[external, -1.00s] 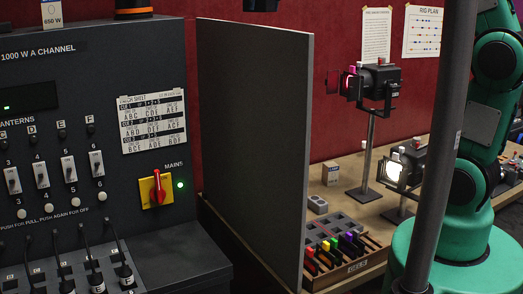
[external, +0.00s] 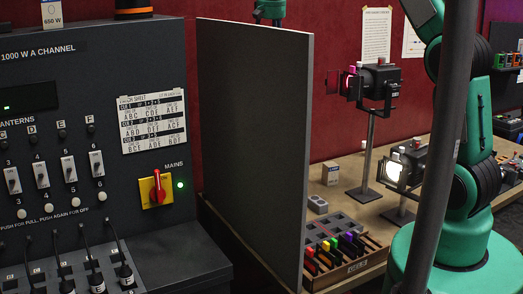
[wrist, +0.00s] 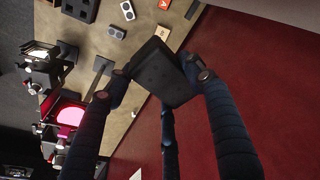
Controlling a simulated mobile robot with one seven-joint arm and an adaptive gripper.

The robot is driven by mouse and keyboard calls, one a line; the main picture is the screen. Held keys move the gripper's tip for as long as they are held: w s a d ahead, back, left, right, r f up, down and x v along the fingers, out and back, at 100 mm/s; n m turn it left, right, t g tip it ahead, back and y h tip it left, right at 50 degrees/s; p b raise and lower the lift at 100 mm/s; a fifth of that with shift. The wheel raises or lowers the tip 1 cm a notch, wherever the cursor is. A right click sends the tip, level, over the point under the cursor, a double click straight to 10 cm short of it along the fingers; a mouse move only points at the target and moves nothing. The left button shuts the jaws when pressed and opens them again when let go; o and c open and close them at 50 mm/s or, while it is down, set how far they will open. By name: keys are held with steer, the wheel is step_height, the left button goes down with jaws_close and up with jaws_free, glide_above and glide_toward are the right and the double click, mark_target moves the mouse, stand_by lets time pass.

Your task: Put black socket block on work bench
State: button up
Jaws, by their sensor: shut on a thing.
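The black socket block (wrist: 165,72) is a dark, box-shaped piece between the fingers of my gripper (wrist: 162,80) in the wrist view. My gripper is shut on it and holds it tilted in the picture. The wooden work bench (wrist: 132,52) lies beyond the block, at the upper left of that view. In the external view the bench (external: 345,203) runs along the red wall at the right. There my gripper and the block are not visible; one of my arm links shows at the top, above the grey panel.
A tall grey panel (external: 255,150) stands between the dark console (external: 90,80) and the bench. Two lanterns (external: 372,82) (external: 405,170), a gel tray (external: 355,268), a grey socket piece (external: 318,205) and a small box (external: 331,174) stand on the bench. Some bare wood shows between them.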

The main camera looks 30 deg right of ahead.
steer(key=w+d+f+m, duration=0.2)
steer(key=w+d+f, duration=0.1)
steer(key=f, duration=0.5)
steer(key=w+d+f+m, duration=0.3)
steer(key=d+f, duration=0.1)
steer(key=f, duration=0.3)
steer(key=w+d+f+m, duration=0.2)
steer(key=w+d+f, duration=0.15)
steer(key=f, duration=0.45)
steer(key=d+f+m+g, duration=0.1)
steer(key=d+f+m, duration=0.2)
steer(key=f, duration=1)
steer(key=w+d+f+m+h, duration=0.1)
steer(key=d+f+m, duration=0.3)
steer(key=d+f, duration=0.4)
steer(key=shift+w+d+f+g+b, duration=0.15)
steer(key=shift+d+f+g+b, duration=0.25)
steer(key=shift+f, duration=2.05)
steer(key=shift+a, duration=0.1)
steer(key=shift+f+p, duration=0.35)
steer(key=shift+f, duration=2.75)
steer(key=shift+f, duration=1.9)
